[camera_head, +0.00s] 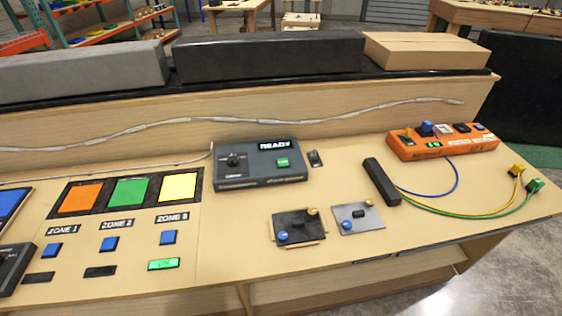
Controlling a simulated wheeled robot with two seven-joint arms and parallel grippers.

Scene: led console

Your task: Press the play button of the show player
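The device with a lit display reading "READY" (274,145), apparently the show player (262,179), is a dark grey box at the middle of the console. A round black knob (235,161) sits on its left part. A green button (283,162), apparently the play button, sits on its right part below the display. Nothing covers the box or the button. Neither of my grippers shows in the head view.
Orange (81,198), green (130,192) and yellow panels (178,187) lie left, above blue buttons. Two knob plates (358,218) lie in front. An orange box (440,143) with cables is at right.

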